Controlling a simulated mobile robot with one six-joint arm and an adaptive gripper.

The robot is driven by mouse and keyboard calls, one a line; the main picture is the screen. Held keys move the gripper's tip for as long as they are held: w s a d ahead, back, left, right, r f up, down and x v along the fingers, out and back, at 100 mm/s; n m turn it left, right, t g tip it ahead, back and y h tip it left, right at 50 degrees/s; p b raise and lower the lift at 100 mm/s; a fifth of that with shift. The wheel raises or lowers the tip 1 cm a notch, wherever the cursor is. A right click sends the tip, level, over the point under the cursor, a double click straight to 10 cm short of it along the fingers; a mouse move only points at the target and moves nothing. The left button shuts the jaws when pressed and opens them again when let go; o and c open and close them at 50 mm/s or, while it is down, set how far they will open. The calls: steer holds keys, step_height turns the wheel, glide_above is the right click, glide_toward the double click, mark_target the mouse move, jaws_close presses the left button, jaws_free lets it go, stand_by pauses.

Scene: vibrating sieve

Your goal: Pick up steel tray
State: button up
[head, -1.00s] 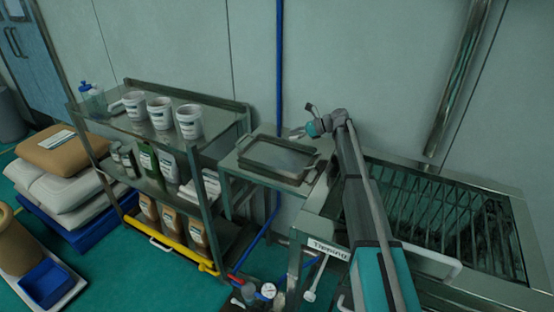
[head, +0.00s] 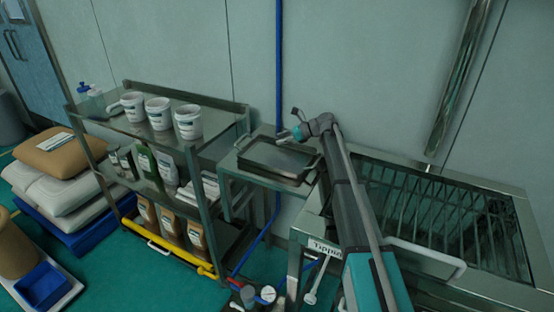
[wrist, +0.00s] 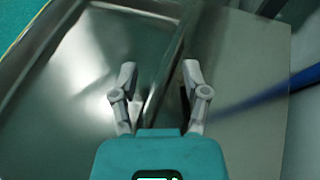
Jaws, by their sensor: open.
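The steel tray (head: 280,158) is a shallow rectangular metal tray resting on a small steel side table (head: 238,160) in the head view. In the wrist view the tray (wrist: 75,75) fills the left side, and its rim runs diagonally between my fingertips. My gripper (head: 288,136) is at the tray's back edge in the head view. In the wrist view my gripper (wrist: 158,75) is open, one finger on the tray's inner side of the rim and the other on the outer side. I cannot tell whether either finger touches the rim.
A steel shelf cart (head: 212,150) with white tubs (head: 158,113) stands left of the side table. A vibrating sieve with a barred grate (head: 450,220) is at the right. A blue pipe (head: 279,60) runs down the wall behind the table.

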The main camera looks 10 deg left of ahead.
steer(key=shift+a, duration=0.15)
stand_by(0.4)
jaws_close()
